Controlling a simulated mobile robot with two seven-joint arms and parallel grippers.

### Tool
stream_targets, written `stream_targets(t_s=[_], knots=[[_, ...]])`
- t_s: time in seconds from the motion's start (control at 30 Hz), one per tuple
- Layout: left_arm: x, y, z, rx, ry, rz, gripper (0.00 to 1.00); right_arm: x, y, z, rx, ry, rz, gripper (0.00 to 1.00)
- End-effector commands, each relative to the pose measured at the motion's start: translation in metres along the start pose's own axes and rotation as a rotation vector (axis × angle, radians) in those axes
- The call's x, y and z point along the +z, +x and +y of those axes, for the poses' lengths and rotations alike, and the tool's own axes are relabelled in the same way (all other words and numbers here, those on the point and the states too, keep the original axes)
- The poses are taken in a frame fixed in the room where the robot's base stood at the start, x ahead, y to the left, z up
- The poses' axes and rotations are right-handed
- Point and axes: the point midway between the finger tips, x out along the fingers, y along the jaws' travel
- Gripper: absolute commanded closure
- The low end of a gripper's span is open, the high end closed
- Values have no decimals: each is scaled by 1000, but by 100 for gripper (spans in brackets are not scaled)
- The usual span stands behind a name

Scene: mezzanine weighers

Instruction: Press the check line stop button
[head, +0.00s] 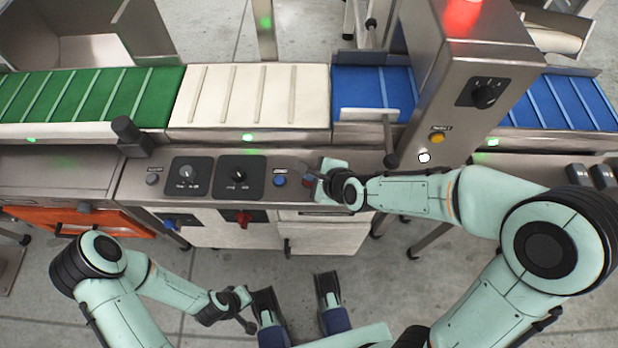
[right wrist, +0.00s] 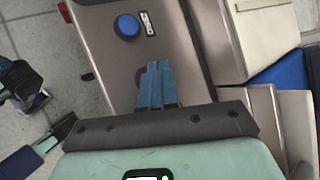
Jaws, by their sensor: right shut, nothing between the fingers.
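A steel control panel (head: 140,185) runs along the front of the conveyors. A blue button (head: 280,181) with a small label sits on it, and it also shows in the right wrist view (right wrist: 127,26). Right of it, a red button (head: 308,181) is partly covered by my right gripper (head: 316,184); a reddish edge (right wrist: 139,76) shows beside the fingers in the right wrist view. My right gripper is shut and empty, its fingertips (right wrist: 156,66) over or at the red button; contact cannot be told. The labels are unreadable. My left gripper (head: 297,290) is open and empty, low in front of the panel.
Two black dial plates (head: 214,177) lie left of the blue button. A steel column (head: 460,80) with a red lamp and a yellow button (head: 437,138) stands to the right. Green (head: 90,95), cream (head: 250,95) and blue (head: 375,88) belts run behind. Floor is open in front.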

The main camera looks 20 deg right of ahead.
Motion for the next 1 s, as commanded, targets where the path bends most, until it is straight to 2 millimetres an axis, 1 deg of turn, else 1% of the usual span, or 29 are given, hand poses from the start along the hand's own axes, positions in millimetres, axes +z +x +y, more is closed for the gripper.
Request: stream_targets(t_s=[0.17,0.4,1.0], knots=[[0,1,0,0,0,0,100,0,1,0,0,0,0,100],[0,10,-3,-1,-1,-3,100,-5,6,4,0,1,1,100],[0,13,-4,-2,-2,-4,100,-6,8,6,0,0,0,100]])
